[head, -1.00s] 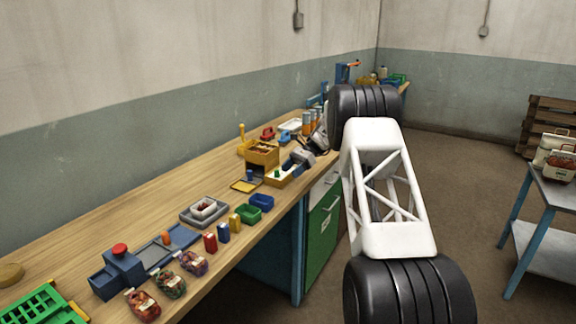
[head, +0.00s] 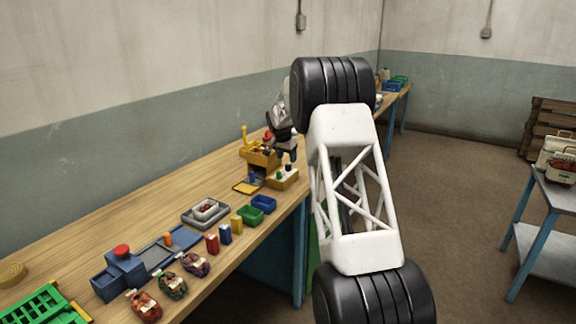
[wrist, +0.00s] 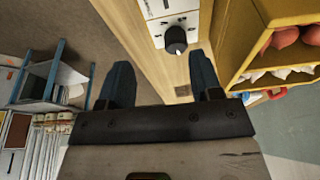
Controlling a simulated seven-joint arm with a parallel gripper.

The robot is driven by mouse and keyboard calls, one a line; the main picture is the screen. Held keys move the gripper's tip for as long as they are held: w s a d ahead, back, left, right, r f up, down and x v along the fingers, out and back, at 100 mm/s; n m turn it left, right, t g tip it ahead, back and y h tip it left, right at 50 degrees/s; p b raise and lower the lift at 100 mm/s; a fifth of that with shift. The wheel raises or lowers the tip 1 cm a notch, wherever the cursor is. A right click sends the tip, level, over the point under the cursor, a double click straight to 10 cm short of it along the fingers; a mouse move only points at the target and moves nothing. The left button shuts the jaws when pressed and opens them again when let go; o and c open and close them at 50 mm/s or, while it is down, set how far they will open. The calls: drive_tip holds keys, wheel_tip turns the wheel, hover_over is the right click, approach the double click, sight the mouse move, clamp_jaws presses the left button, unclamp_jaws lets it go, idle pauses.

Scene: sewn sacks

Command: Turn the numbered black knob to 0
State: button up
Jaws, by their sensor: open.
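The black knob (wrist: 176,40) shows in the wrist view on a white panel (wrist: 163,25), just beyond my fingertips. Marks around it are too small to read, so its setting cannot be told. My gripper (wrist: 162,65) is open, with two dark blue fingers spread wide and nothing between them. The knob lies slightly right of the middle of the gap, apart from both fingers. In the head view my gripper (head: 286,154) hangs above the small yellow-sided control box (head: 283,181), whose top it partly hides.
A yellow open-fronted box (head: 261,157) stands beside the control box; in the wrist view its wall (wrist: 238,38) is close to the right finger. Blue and green bins (head: 262,202) sit nearer the front edge of the bench (head: 110,222).

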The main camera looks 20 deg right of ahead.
sight(288, 164)
drive_tip(key=shift+w+a+r+n+t+h, duration=0.25)
drive_tip(key=shift+w+r+n+t+h, duration=0.15)
drive_tip(key=shift+w+r+t, duration=0.35)
drive_tip(key=shift+w+f+g, duration=0.1)
drive_tip(key=shift+w+g, duration=0.05)
drive_tip(key=shift+g, duration=0.1)
drive_tip(key=shift+x, duration=3.85)
drive_tip(key=c, duration=0.9)
